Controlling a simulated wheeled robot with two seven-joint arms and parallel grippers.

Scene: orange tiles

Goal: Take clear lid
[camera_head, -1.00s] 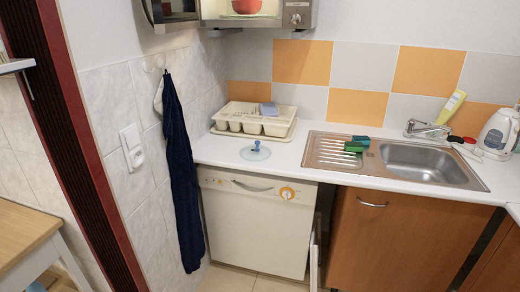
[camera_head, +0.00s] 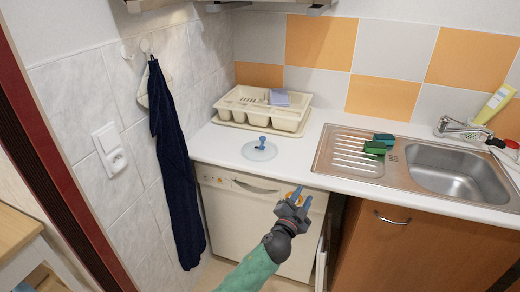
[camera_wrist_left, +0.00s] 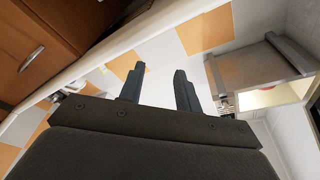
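The clear lid (camera_head: 265,152) is a round see-through disc with a blue knob, lying on the white countertop above the dishwasher, left of the sink. My left gripper (camera_head: 300,195) is in front of the counter edge, below and to the right of the lid, apart from it. Its two fingers are spread and empty; they also show in the left wrist view (camera_wrist_left: 159,88). I cannot make out the lid in the left wrist view. My right gripper is not in view.
A beige dish rack (camera_head: 240,110) stands behind the lid. Green sponges (camera_head: 375,147) lie on the sink's drainboard (camera_head: 340,160) to the right. A dark blue towel (camera_head: 175,170) hangs on the left wall. The counter around the lid is clear.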

